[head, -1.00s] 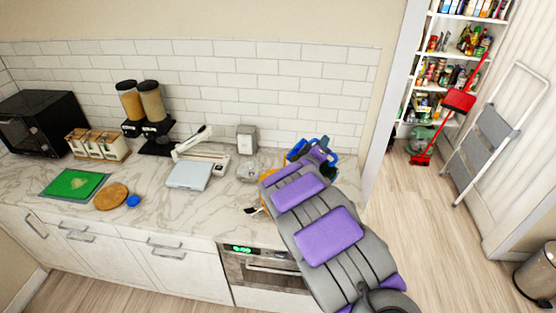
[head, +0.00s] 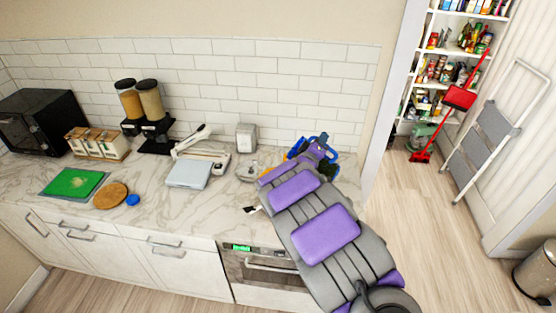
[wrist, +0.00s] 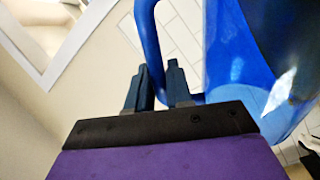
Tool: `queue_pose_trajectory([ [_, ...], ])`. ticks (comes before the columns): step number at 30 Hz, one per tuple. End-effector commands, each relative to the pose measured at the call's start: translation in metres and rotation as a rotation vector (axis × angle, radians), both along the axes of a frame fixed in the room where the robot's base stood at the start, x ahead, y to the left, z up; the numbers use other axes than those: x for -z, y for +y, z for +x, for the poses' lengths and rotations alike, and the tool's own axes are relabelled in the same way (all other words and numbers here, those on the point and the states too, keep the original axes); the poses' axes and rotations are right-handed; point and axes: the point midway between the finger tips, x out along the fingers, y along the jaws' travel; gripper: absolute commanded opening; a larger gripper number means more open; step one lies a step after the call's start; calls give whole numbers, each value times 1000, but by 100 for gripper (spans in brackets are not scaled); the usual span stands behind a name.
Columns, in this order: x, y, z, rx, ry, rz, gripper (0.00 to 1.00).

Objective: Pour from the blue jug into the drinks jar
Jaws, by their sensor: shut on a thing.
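The blue jug (wrist: 260,60) fills the right of the wrist view, its body tilted in that picture. My gripper (wrist: 162,85) is shut on the jug's handle (wrist: 148,35). In the head view my gripper is mostly hidden behind my arm at the right end of the counter, with blue parts of the jug (head: 325,143) showing past it. I cannot make out the drinks jar for certain; a small clear container (head: 247,172) stands left of my arm, partly hidden. No liquid stream shows.
The marble counter (head: 155,215) also holds a white scale (head: 188,173), a grey box (head: 246,138), cereal dispensers (head: 140,102), a green board (head: 74,182) and a black microwave (head: 40,122). A tiled wall is behind. Open floor lies at right before a folded stepladder (head: 485,140).

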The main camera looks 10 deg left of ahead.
Motion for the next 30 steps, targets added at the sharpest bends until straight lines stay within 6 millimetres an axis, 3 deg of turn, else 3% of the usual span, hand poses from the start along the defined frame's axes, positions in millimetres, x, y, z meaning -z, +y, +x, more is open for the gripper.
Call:
queue_pose_trajectory([
  [30, -7, 7, -4, 0, 11, -44, 0],
])
